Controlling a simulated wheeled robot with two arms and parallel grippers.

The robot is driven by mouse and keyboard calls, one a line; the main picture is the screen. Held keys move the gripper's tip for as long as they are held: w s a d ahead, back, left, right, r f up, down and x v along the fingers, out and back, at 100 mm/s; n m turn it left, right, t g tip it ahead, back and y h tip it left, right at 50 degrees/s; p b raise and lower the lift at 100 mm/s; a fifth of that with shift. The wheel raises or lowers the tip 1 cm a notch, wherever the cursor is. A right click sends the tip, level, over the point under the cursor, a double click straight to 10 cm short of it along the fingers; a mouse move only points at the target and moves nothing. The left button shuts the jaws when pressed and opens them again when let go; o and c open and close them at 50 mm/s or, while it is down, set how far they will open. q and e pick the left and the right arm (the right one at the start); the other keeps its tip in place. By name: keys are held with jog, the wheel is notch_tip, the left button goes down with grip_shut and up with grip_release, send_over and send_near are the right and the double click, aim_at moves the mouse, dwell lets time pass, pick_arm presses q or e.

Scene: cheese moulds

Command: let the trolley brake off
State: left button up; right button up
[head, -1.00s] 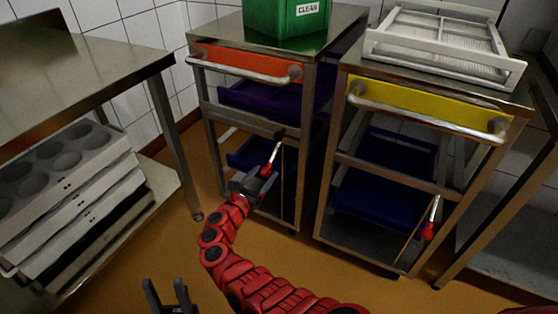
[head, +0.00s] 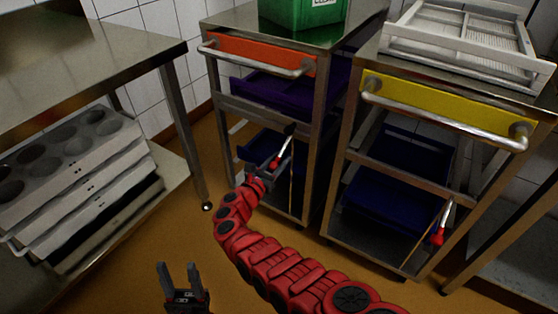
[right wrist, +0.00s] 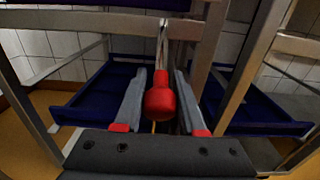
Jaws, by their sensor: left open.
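The trolley with the orange front panel (head: 262,53) stands in the middle of the head view. Its brake lever is a pale rod with a red knob (head: 274,163), slanting down toward me from a dark pivot. My right gripper (head: 281,160) is at this knob. In the right wrist view the red knob (right wrist: 160,101) sits between the two grey fingers (right wrist: 160,85). The fingers look apart, with a narrow gap beside the knob; contact is not clear. My left gripper (head: 178,266) is open and empty, low in the head view.
A second trolley with a yellow panel (head: 440,105) and its own red-knobbed lever (head: 438,237) stands to the right. A green bin (head: 300,12) and a white rack (head: 465,38) sit on top. A steel table (head: 90,70) with stacked moulds (head: 75,160) is at left.

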grip_shut()
dwell(1.0)
